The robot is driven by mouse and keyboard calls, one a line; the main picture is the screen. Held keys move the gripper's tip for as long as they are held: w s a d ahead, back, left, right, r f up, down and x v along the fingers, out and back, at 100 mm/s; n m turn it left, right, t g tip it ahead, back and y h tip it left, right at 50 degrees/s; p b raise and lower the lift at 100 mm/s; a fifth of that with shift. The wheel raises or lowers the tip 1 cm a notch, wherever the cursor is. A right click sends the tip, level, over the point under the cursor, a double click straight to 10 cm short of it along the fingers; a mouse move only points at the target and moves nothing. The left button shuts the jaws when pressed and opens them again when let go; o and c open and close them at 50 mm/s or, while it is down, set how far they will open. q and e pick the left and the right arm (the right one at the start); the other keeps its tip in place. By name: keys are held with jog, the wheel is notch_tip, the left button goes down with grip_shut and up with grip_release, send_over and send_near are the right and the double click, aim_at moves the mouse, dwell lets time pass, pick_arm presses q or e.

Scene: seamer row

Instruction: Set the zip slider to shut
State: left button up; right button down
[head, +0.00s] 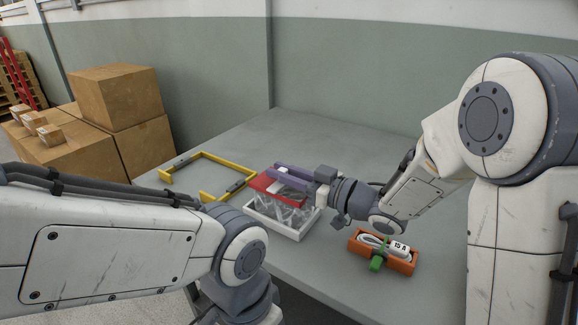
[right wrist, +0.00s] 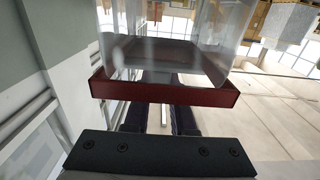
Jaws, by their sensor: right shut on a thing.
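My right gripper (head: 276,172), with purple fingers in the head view, reaches left over a white tray (head: 272,228) holding crumpled clear plastic. It is shut at a flat red piece (head: 262,185) above the tray's far side; a small white patch shows between the fingers. In the right wrist view the red piece (right wrist: 165,92) lies across the ends of the dark fingers (right wrist: 160,118), with a clear, see-through body (right wrist: 175,40) joined to it. The exact grip point is hidden. I cannot make out a separate zip slider. My left gripper is not in view.
A yellow frame (head: 166,175) with dark grips lies on the grey table (head: 345,145) behind the tray. An orange box (head: 402,266) holds a white power strip (head: 399,247) marked 15 A and a green part (head: 377,262). Cardboard boxes (head: 118,97) stand left. The table's back right is clear.

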jog(key=c, duration=0.7)
grip_release()
jog(key=shift+r, duration=0.1)
jog(key=shift+r, duration=0.35)
jog(key=r, duration=0.1)
jog(key=r+p, duration=0.1)
jog(key=r, duration=0.1)
jog(key=d+r, duration=0.1)
jog(key=shift+s+d+r+p, duration=0.1)
jog(key=shift+s+r+p, duration=0.05)
jog(key=shift+s+p, duration=0.15)
jog(key=s+d+r, duration=0.1)
jog(key=d+r, duration=0.1)
jog(key=d, duration=0.1)
jog(key=s+d+r+p, duration=0.1)
jog(key=s+d+r, duration=0.1)
jog(key=d, duration=0.1)
jog(key=s+d+r+p, duration=0.1)
jog(key=s+d, duration=0.1)
jog(key=d, duration=0.1)
jog(key=shift+s+r, duration=0.1)
jog(key=shift+r, duration=0.3)
